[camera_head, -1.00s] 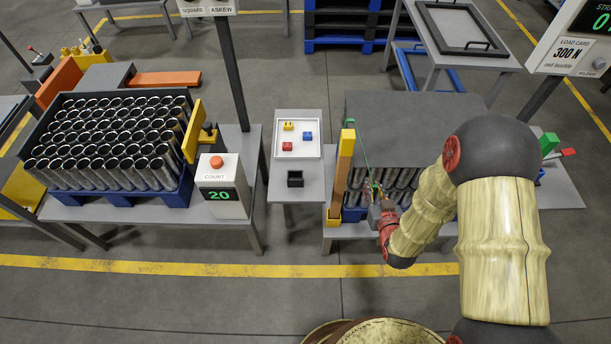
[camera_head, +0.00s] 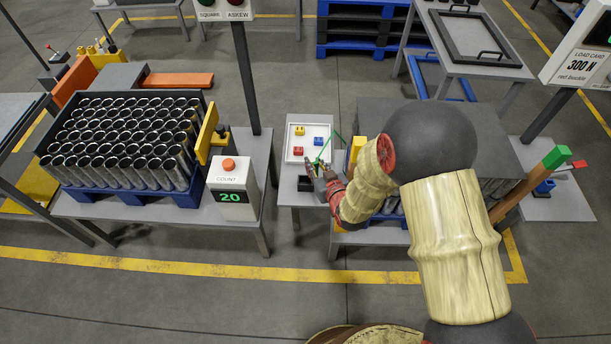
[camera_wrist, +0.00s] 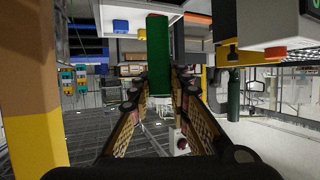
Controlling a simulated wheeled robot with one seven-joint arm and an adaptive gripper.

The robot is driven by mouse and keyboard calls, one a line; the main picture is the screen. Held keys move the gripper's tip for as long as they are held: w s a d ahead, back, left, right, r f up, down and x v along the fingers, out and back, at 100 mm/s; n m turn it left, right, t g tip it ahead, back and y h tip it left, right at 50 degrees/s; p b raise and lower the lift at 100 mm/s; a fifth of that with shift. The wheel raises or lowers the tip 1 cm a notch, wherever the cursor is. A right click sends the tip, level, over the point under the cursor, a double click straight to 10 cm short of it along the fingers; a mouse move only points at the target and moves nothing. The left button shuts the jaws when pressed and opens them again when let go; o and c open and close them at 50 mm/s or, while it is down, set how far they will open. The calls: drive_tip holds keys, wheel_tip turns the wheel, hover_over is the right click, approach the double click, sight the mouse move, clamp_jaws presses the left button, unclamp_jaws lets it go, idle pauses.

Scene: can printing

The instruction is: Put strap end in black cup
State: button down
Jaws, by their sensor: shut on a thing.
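The green strap (camera_head: 325,148) runs from the stack's left side to my gripper (camera_head: 319,168). My gripper is shut on the strap end, which shows as a broad green band (camera_wrist: 158,52) between my fingers in the wrist view. The black cup (camera_head: 304,184) stands on the small grey table in front of the white tray. I cannot make out the cup in the wrist view.
The white tray (camera_head: 296,156) holds red, yellow and blue pieces behind the cup. A COUNT box (camera_head: 232,190) and a crate of cans (camera_head: 125,140) stand at left. The grey-covered stack (camera_head: 375,115) and a wooden bar with a green end (camera_head: 535,180) are at right.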

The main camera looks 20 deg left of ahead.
drive_tip(key=shift+w+a+f+b, duration=0.2)
drive_tip(key=shift+a+f+b, duration=0.3)
drive_tip(key=shift+f, duration=0.8)
drive_tip(key=shift+w+a+f+b, duration=0.25)
drive_tip(key=shift+a+f, duration=0.4)
drive_tip(key=shift+f, duration=0.6)
drive_tip(key=shift+w+a+f+b, duration=0.15)
drive_tip(key=shift+a+f+b, duration=0.35)
drive_tip(key=shift+f, duration=0.8)
drive_tip(key=shift+f, duration=0.2)
drive_tip(key=c, duration=1.7)
unclamp_jaws()
drive_tip(key=shift+r, duration=0.1)
drive_tip(key=shift+o, duration=0.2)
drive_tip(key=shift+r, duration=0.1)
